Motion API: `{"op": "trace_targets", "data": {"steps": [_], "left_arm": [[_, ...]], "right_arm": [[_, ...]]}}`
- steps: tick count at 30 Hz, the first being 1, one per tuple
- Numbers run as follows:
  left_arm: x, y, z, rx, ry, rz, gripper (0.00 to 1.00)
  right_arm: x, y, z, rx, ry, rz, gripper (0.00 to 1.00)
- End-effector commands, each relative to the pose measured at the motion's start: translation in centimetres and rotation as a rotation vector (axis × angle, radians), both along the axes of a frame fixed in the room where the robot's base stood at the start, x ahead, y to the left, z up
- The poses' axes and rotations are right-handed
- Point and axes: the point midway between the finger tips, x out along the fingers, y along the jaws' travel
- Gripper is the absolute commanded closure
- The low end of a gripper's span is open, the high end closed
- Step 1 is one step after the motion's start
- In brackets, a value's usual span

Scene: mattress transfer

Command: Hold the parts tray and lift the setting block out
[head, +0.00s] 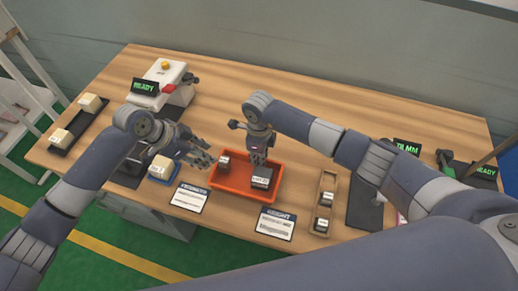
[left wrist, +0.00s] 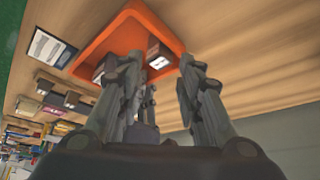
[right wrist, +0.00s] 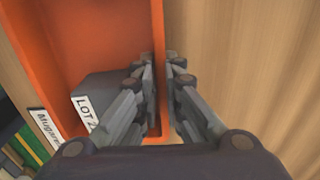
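The orange parts tray (head: 228,195) sits on the table. A larger dark block labelled LOT 2 (head: 261,177) and a small dark block with a white label (head: 224,161) stand in it. I cannot tell which is the setting block. My right gripper (right wrist: 159,80) is shut on the tray's wall, one finger on each side; the LOT 2 block is beside it, inside the tray. My left gripper (head: 205,155) is open and empty near the tray's left end. In the left wrist view the small block (left wrist: 158,54) shows beyond and between its fingers.
Left of the tray are a blue tray with a pale block (head: 162,167) and a white machine (head: 160,83) with a READY display. Two printed cards (head: 190,197) lie in front. A wooden holder (head: 324,203) with small blocks stands right. The table's back middle is clear.

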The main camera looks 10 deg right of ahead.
Motion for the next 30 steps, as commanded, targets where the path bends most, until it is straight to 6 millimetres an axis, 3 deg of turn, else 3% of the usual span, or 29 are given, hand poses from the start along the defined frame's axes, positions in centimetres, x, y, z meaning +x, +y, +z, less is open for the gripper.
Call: {"op": "trace_targets", "data": {"steps": [4,13,15,20,22,30], "left_arm": [[0.0,0.0,0.0,0.000,0.000,0.000,0.67],[0.0,0.0,0.0,0.000,0.000,0.000,0.67],[0.0,0.0,0.0,0.000,0.000,0.000,0.67],[0.0,0.0,0.0,0.000,0.000,0.000,0.67],[0.0,0.0,0.0,0.001,0.001,0.002,0.52],[0.8,-1.4,0.6,0.071,0.100,0.139,0.52]], "right_arm": [[-0.1,0.0,-1.1,0.001,0.002,-0.001,0.92],[0.0,0.0,-1.3,0.001,-0.001,0.000,0.92],[0.0,0.0,-1.3,0.001,0.000,0.000,1.00],[0.0,0.0,-1.3,0.001,0.000,0.000,1.00],[0.0,0.0,-1.3,0.001,0.000,0.000,1.00],[0.0,0.0,-1.3,0.001,0.000,0.000,1.00]]}}
